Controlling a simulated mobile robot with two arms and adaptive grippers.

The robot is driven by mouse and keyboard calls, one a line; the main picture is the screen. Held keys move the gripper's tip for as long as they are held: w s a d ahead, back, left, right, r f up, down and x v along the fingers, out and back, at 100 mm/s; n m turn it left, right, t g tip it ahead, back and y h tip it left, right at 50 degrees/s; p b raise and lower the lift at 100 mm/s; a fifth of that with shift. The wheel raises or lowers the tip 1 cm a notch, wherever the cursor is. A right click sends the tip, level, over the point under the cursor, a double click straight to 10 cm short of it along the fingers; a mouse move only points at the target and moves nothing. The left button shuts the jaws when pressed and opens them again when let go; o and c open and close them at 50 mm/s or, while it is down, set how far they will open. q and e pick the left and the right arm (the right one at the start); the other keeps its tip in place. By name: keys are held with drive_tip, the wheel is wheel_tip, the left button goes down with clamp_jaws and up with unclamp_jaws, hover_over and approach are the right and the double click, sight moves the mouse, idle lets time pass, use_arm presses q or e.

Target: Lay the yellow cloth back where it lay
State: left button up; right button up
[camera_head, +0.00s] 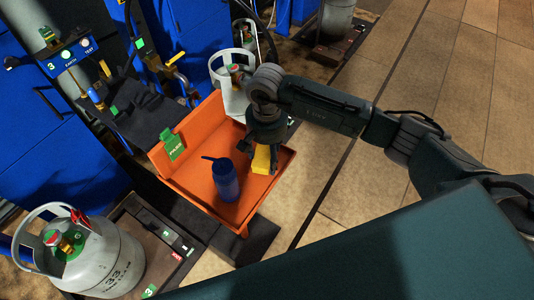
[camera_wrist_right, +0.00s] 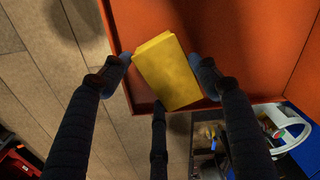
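The yellow cloth (camera_head: 262,160) is a small folded block at the right side of the orange tray (camera_head: 205,190). My right gripper (camera_head: 265,146) is directly over it, pointing down. In the right wrist view the cloth (camera_wrist_right: 165,72) lies between the dark fingers of my right gripper (camera_wrist_right: 161,62), with fingertips against both its sides and a third finger below. The gripper looks shut on the cloth. The cloth overlaps the tray's edge in that view; whether it touches the tray cannot be told. My left gripper is not in view.
A dark blue bottle (camera_head: 226,180) stands in the tray, left of the cloth. A green tag (camera_head: 173,147) is on the tray's back wall. A grey gas cylinder (camera_head: 93,255) stands at lower left, another white one (camera_head: 234,78) behind the tray. Tiled floor at right is clear.

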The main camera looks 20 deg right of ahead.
sight(267, 158)
drive_tip(key=o, duration=0.4)
drive_tip(key=shift+r, duration=0.1)
drive_tip(key=shift+r+p, duration=0.25)
drive_tip(key=shift+p, duration=0.05)
wheel_tip(267, 158, up, 12)
drive_tip(key=shift+s+f+b, duration=0.15)
drive_tip(key=shift+f+b, duration=0.05)
drive_tip(key=shift+b, duration=0.65)
